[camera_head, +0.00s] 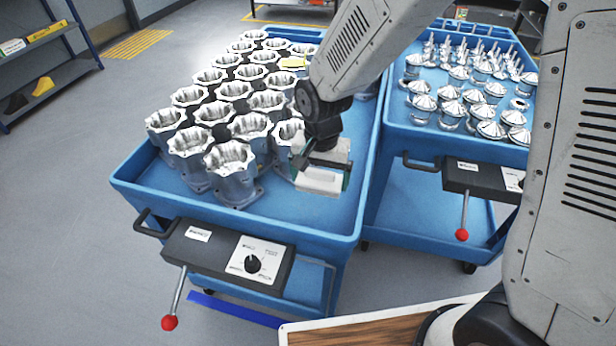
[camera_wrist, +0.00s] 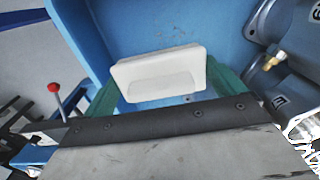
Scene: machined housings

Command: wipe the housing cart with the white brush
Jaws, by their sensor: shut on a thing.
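My gripper (camera_head: 322,172) is shut on the white brush (camera_head: 318,184), above the front right part of the housing cart (camera_head: 290,215). In the wrist view the white brush (camera_wrist: 160,68) sits between the green fingers of my gripper (camera_wrist: 163,92), with the cart's blue tray (camera_wrist: 110,35) beyond it. A few small dark specks (camera_wrist: 182,38) show on the blue surface there. I cannot tell whether the brush touches the tray. Several metal housings (camera_head: 225,165) stand in rows on the cart, and one close behind my gripper is partly hidden.
A second blue cart (camera_head: 400,135) with several domed metal parts (camera_head: 450,105) stands close on the right. The housing cart's front carries a control box (camera_head: 225,250) and a red-knobbed lever (camera_head: 170,322). The tray's front strip is clear.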

